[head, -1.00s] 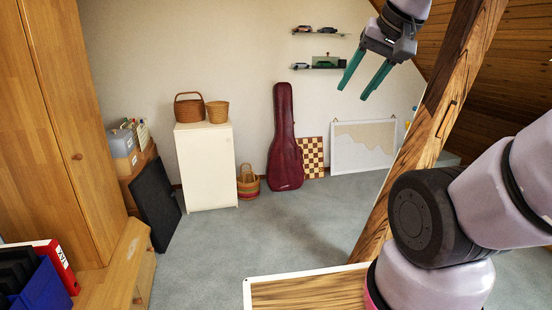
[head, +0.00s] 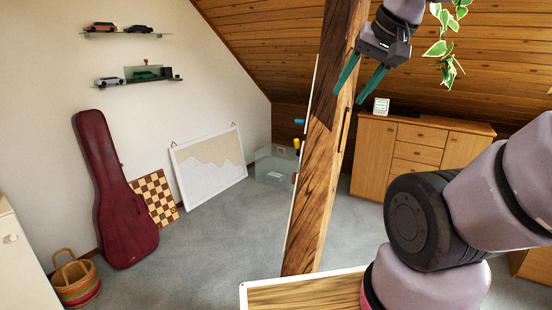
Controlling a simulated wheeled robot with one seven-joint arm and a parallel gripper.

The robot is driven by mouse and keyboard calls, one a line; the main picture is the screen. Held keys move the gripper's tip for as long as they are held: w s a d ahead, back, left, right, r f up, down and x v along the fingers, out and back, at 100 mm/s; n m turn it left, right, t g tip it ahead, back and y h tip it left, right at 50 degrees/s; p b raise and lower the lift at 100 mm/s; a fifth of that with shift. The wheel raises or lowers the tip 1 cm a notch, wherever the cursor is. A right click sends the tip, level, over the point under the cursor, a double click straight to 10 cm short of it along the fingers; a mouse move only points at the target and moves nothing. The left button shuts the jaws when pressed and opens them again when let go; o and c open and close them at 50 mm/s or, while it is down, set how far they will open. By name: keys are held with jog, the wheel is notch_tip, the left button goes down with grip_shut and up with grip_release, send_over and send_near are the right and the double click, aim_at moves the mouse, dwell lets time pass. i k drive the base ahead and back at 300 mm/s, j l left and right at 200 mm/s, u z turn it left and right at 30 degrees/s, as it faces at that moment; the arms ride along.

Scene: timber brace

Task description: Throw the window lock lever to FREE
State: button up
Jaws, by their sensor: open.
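No window and no lever marked FREE can be made out in the head view. My gripper (head: 348,97) is open and empty, its two green fingers pointing down in front of the upper part of the timber brace (head: 318,190). A dark, narrow vertical piece (head: 345,129) sits on the brace's right side; I cannot tell what it is. A small blue piece (head: 299,122) and a yellow and black piece (head: 296,145) show at the brace's left edge, too small to identify.
A wooden cabinet (head: 418,155) stands behind the brace on the right, under the sloped plank ceiling (head: 270,40). A clear box (head: 275,167), white-framed board (head: 208,172), chessboard (head: 156,195) and red instrument case (head: 113,190) line the wall. Grey carpet (head: 215,245) is free.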

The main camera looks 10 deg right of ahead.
aim_at(298, 146)
jog(key=i+j+z, duration=0.4)
jog(key=j, duration=0.25)
jog(key=i+l+u, duration=0.5)
jog(key=i+j, duration=0.05)
